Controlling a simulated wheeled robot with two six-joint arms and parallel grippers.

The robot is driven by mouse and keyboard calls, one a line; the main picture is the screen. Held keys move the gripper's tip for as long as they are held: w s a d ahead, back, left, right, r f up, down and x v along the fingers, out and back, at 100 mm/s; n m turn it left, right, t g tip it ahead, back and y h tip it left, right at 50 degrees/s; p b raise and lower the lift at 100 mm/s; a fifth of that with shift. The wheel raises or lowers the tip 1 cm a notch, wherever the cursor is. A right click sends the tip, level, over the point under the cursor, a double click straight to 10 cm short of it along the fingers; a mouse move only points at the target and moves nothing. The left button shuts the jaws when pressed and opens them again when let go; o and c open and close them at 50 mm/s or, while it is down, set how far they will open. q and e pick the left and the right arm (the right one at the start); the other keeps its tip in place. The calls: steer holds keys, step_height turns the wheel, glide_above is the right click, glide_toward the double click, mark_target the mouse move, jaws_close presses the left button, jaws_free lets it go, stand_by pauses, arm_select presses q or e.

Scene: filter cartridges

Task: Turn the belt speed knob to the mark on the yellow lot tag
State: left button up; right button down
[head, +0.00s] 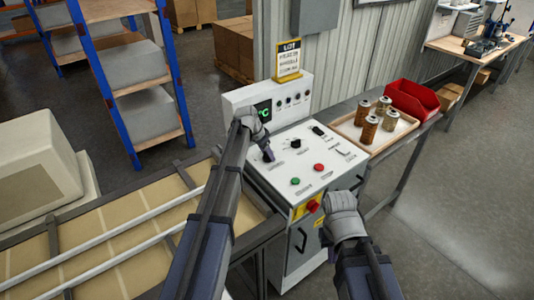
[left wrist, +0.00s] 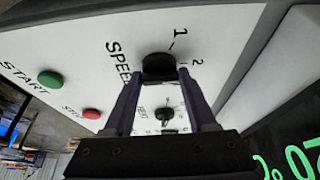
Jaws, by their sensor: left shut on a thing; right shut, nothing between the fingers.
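The control panel (head: 310,165) carries the belt speed knob (left wrist: 158,66), a black dial labelled SPEED with the numbers 1 and 2 beside it. My left gripper (head: 267,156) reaches down to the panel's left side; in the left wrist view its two fingers (left wrist: 157,78) are shut on the knob. The knob's pointer is hard to make out; a tick by the 1 is visible. The yellow lot tag (head: 288,76) stands on top of the panel's back; its writing is too small to read reliably. My right gripper (head: 342,202) is shut and empty at the panel's front right.
Green (head: 295,181) and red (head: 318,167) buttons and another black knob (head: 295,144) are near my left gripper. A red stop button (head: 313,206) is beside my right gripper. A tray (head: 351,131) with several cartridges and a red bin (head: 414,99) stand at right.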

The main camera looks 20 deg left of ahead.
arm_select(q)
steer(key=n+y, duration=0.1)
steer(key=n, duration=0.1)
steer(key=n+y, duration=0.1)
steer(key=n, duration=0.2)
steer(key=shift+s+d+n+t, duration=0.1)
steer(key=shift+d+n+t, duration=0.1)
steer(key=shift+n+t, duration=0.15)
steer(key=n+y, duration=0.1)
steer(key=n, duration=0.2)
steer(key=n+y, duration=0.1)
steer(key=n, duration=0.2)
steer(key=shift+d+y, duration=0.1)
steer(key=shift+y, duration=0.2)
stand_by(0.3)
steer(key=o, duration=1.4)
steer(key=shift+c, duration=0.2)
steer(key=shift+r, duration=0.1)
